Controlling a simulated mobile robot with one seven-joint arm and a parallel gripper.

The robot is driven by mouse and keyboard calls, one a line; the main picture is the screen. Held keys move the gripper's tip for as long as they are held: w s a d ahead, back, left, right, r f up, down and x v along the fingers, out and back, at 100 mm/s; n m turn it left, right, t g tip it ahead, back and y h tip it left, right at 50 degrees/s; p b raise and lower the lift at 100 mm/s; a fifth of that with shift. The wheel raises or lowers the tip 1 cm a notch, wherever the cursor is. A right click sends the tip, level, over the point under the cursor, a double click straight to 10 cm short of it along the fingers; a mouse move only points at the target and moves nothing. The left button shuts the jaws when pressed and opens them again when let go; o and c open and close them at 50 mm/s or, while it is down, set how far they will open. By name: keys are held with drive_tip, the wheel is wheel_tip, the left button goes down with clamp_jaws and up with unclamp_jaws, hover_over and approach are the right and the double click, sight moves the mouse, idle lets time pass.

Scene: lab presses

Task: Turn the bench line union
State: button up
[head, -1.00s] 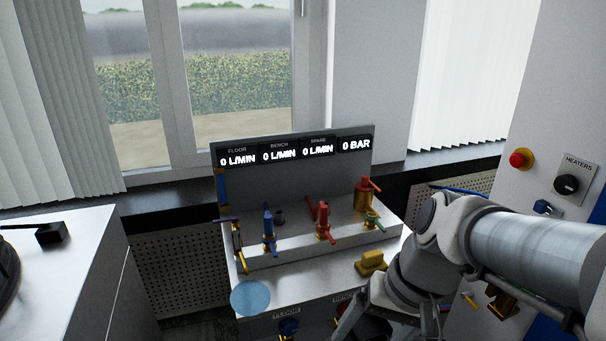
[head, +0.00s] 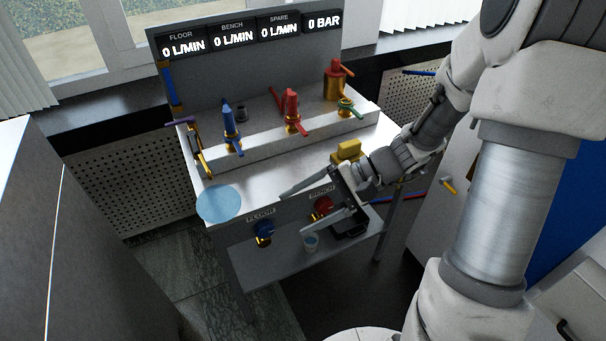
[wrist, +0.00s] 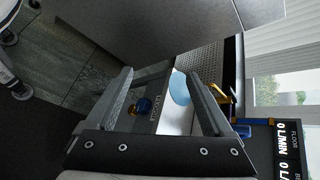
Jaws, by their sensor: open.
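The bench line union (head: 322,206) is a round red fitting on the front panel, just under the BENCH label (head: 322,191). It is partly covered by my gripper in the head view, and I cannot make it out in the wrist view. My gripper (head: 292,213) is open and empty, in front of the panel, its fingers pointing left. One finger passes above the red union and one below it in the picture; contact cannot be told. The blue floor union (head: 264,232) sits left of it under the FLOOR label, and shows between my fingers in the wrist view (wrist: 143,105).
A pale blue disc (head: 219,204) lies at the bench's front left corner. A yellow block (head: 347,150) stands near my wrist. Blue, red and green valves line the step behind. The gauges read zero.

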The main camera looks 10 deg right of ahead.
drive_tip(key=w+d+f+m+t+y+b, duration=0.25)
drive_tip(key=w+f+m+t, duration=0.2)
drive_tip(key=f, duration=0.55)
drive_tip(key=m+t+h+b, duration=0.85)
drive_tip(key=m+t, duration=0.45)
drive_tip(key=m, duration=0.4)
approach(317, 219)
wheel_tip(317, 219, down, 2)
drive_tip(key=s+d, duration=0.2)
drive_tip(key=b+x, duration=0.1)
drive_tip(key=x, duration=0.4)
drive_tip(key=b+x, duration=0.2)
drive_tip(key=x, duration=0.4)
drive_tip(key=b+x, duration=0.1)
drive_tip(key=x, duration=0.5)
drive_tip(key=shift+a+f+b, duration=0.2)
drive_tip(key=shift+f+b, duration=0.05)
drive_tip(key=shift+b, duration=0.15)
